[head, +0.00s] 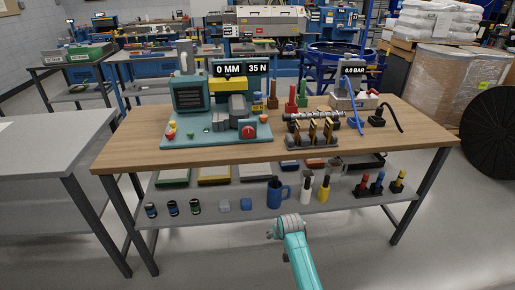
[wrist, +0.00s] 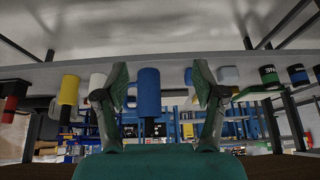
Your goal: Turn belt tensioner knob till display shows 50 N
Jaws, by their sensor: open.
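A teal machine (head: 205,95) stands on the wooden bench top. Its dark display reads 0 MM (head: 228,69) on the left and 35 N (head: 258,68) on the right. A round red knob (head: 249,132) sits low at the machine's front right; I cannot read any label on it. My gripper (wrist: 158,76) is open and empty in the wrist view. That view looks upside down toward the lower shelf, with a blue mug (wrist: 148,92) behind the gap between the fingers, apart from them. The knob is not in the wrist view. In the head view my arm is in front of the bench, below the knob.
The lower shelf (head: 235,205) holds the blue mug (head: 278,191), cups and several small items. Right of the machine are brass valves (head: 312,131) and a 0.0 BAR gauge (head: 352,70) with a blue hose. A grey table (head: 30,150) stands left; floor shows in front.

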